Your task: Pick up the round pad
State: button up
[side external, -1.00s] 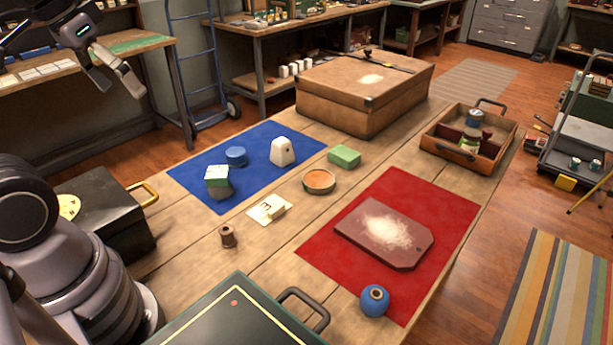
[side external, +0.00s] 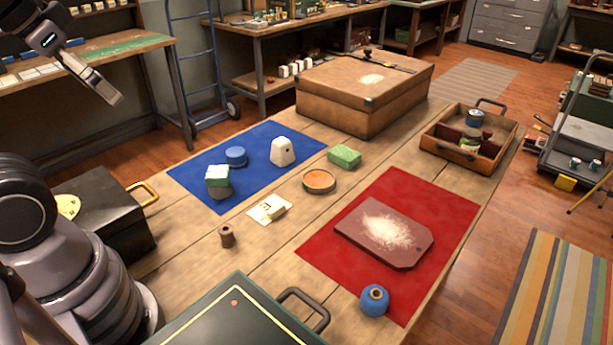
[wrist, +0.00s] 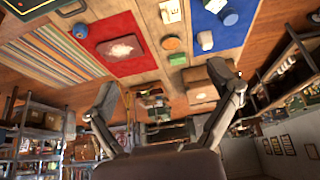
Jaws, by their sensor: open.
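My gripper (side external: 113,96) is high at the upper left, well away from the disc and above the table's level. In the wrist view my gripper (wrist: 168,85) has its two fingers wide apart with nothing between them.
A green block (side external: 344,156) lies just behind the disc, and a white tapered block (side external: 283,151) stands left of it on the blue mat (side external: 250,139). A card (side external: 265,211) lies in front. The red mat (side external: 439,200) bears a board (side external: 408,261). A large brown case (side external: 335,109) stands behind.

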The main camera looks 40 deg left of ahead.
jog(key=shift+o, duration=0.7)
